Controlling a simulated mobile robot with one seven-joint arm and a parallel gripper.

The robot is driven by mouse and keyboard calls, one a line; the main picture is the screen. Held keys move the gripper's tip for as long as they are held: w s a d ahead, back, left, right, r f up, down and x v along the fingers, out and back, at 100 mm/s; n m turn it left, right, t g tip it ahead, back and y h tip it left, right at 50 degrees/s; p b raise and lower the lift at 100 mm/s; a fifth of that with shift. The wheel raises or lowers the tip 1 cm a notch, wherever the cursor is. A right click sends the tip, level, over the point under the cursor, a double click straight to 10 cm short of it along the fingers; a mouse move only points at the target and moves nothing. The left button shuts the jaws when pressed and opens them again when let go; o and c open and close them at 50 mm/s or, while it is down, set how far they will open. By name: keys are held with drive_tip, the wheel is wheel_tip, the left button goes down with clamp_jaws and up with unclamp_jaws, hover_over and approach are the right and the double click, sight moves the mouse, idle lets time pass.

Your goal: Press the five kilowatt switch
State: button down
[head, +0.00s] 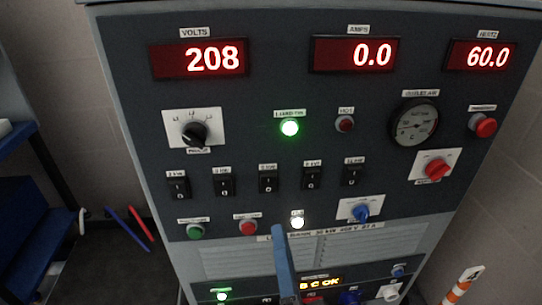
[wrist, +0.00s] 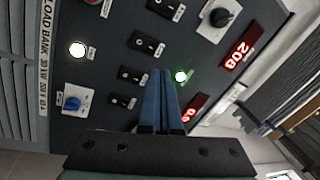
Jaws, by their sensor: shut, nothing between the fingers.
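A row of several black rocker switches crosses the grey panel in the head view. The middle switch (head: 268,181) sits below the green lamp; it also shows in the wrist view (wrist: 147,43). The small labels above the switches are too blurred to tell surely which one is five kilowatts. My gripper (head: 279,230) shows as a blue bar in front of the lower panel. In the wrist view my gripper (wrist: 161,72) has its blue fingers together and empty, pointing at the panel between the switches and the green lamp. Contact with the panel cannot be told.
Around the switches are a lit green lamp (head: 289,128), a lit white lamp (head: 297,222), a red button (head: 248,228), a green button (head: 195,232) and a blue knob (head: 361,214). Displays read 208 volts (head: 200,59), 0.0 amps (head: 355,54) and 60.0 hertz (head: 482,56).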

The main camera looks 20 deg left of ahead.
drive_tip(key=s+m+p, duration=0.1)
drive_tip(key=s+d+m+p, duration=0.1)
drive_tip(key=m+p, duration=0.1)
drive_tip(key=s+f+m+g+p, duration=0.1)
drive_tip(key=s+p, duration=0.1)
drive_tip(key=shift+d+m+h, duration=0.25)
drive_tip(key=shift+m+h, duration=0.15)
drive_tip(key=shift+w+r, duration=0.1)
drive_tip(key=shift+w, duration=0.1)
drive_tip(key=p, duration=0.5)
approach(269, 179)
drive_tip(key=x, duration=0.7)
